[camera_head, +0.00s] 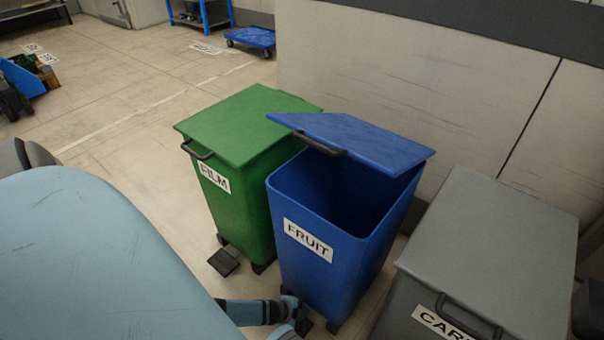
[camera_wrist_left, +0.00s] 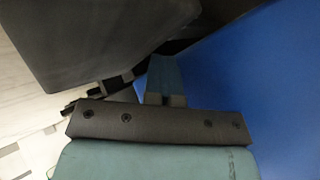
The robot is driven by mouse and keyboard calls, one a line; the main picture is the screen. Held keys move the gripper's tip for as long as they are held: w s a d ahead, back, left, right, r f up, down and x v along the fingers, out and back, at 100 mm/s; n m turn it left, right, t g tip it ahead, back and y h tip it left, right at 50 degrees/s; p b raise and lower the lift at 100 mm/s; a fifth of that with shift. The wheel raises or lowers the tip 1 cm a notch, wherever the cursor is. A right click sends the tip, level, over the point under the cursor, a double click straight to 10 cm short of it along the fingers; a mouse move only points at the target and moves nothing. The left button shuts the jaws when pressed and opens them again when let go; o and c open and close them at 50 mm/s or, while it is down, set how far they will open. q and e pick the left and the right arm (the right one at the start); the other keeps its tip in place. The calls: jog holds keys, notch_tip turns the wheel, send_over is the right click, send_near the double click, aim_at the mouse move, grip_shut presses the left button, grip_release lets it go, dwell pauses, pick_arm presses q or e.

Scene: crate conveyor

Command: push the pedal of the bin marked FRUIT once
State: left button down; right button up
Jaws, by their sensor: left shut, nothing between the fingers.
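The blue bin (camera_head: 318,262) marked FRUIT stands in the middle of the head view. Its blue lid (camera_head: 355,140) is raised and tilted, and the dark inside shows. My left gripper (camera_head: 290,312) is low at the front foot of this bin, shut and empty. A small dark part that looks like the pedal (camera_head: 304,326) shows beside the fingertips, mostly hidden by them. I cannot tell exactly where they touch. In the left wrist view the shut fingers (camera_wrist_left: 165,80) point down beside the blue bin wall (camera_wrist_left: 260,80). My right gripper is not in view.
A green bin (camera_head: 238,205) marked FILM, lid shut, with its pedal (camera_head: 223,262), stands left of the blue bin. A grey bin (camera_head: 480,250) with its lid shut stands to the right. A wall (camera_head: 420,70) runs behind. Open floor (camera_head: 130,150) lies at the left.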

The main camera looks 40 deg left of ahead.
pick_arm(q)
jog(key=shift+s+f, duration=0.55)
jog(key=shift+f, duration=0.35)
jog(key=shift+r, duration=0.1)
dwell(0.6)
notch_tip(320, 180, up, 3)
jog(key=p, duration=0.3)
jog(key=shift+s+r+p, duration=0.15)
jog(key=shift+r+p, duration=0.05)
jog(key=shift+p, duration=0.1)
jog(key=shift+w+r, duration=0.2)
jog(key=shift+w, duration=0.1)
jog(key=shift+r, duration=0.2)
notch_tip(320, 180, up, 5)
jog(key=p, duration=0.5)
jog(key=shift+w, duration=0.1)
jog(key=shift+f, duration=0.1)
dwell(0.3)
